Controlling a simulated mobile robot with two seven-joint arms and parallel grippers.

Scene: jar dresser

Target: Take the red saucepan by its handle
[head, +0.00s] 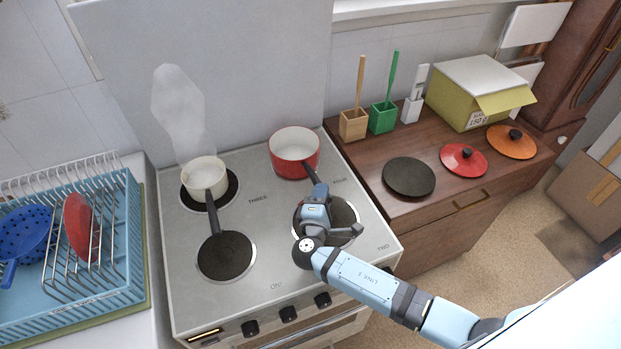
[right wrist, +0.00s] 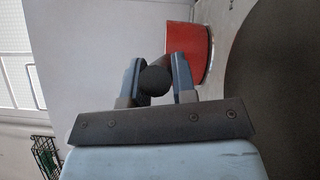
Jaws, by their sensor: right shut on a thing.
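The red saucepan (head: 294,153), white inside, stands at the back right of the stove top. Its dark handle (head: 309,173) points toward the front right. My right gripper (head: 317,189) is at the handle's end. In the right wrist view the two fingers of the right gripper (right wrist: 157,78) are on either side of the round dark handle end (right wrist: 155,81), shut on it. The red side of the saucepan (right wrist: 187,50) shows behind them. My left gripper is not in view.
A steaming cream saucepan (head: 205,174) stands at the back left of the stove (head: 262,262). A blue dish rack (head: 75,300) is at left.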

